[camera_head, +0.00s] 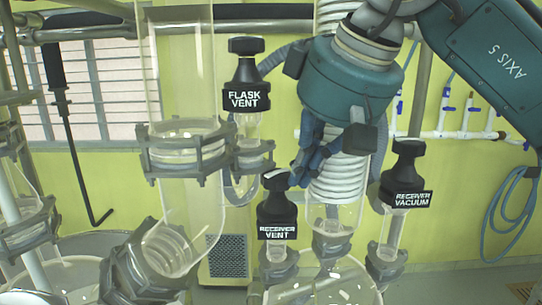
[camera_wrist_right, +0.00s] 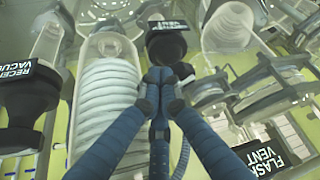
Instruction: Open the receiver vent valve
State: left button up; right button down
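The receiver vent valve (camera_head: 277,215) is a black knob with a white-lettered collar on a clear glass neck, upright at the lower middle of the head view. In the right wrist view its black knob (camera_wrist_right: 166,45) is at top centre, its lettering upside down. My right gripper (camera_head: 298,178) comes down from the upper right, its blue fingertips just right of the knob's top. In the right wrist view the fingers (camera_wrist_right: 164,76) converge with their tips together at the knob's near edge. Nothing shows between them; I cannot tell whether they touch the knob. My left gripper is not in view.
The flask vent valve (camera_head: 245,88) stands above and left, and the receiver vacuum valve (camera_head: 404,190) to the right. A white coiled condenser (camera_head: 345,180) is close behind my right gripper. A large glass column (camera_head: 187,70) with metal clamps stands left.

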jog(key=shift+s+d, duration=0.1)
notch_tip(320, 180, up, 6)
jog(key=shift+s+d, duration=0.15)
dwell(0.5)
jog(key=shift+d, duration=0.1)
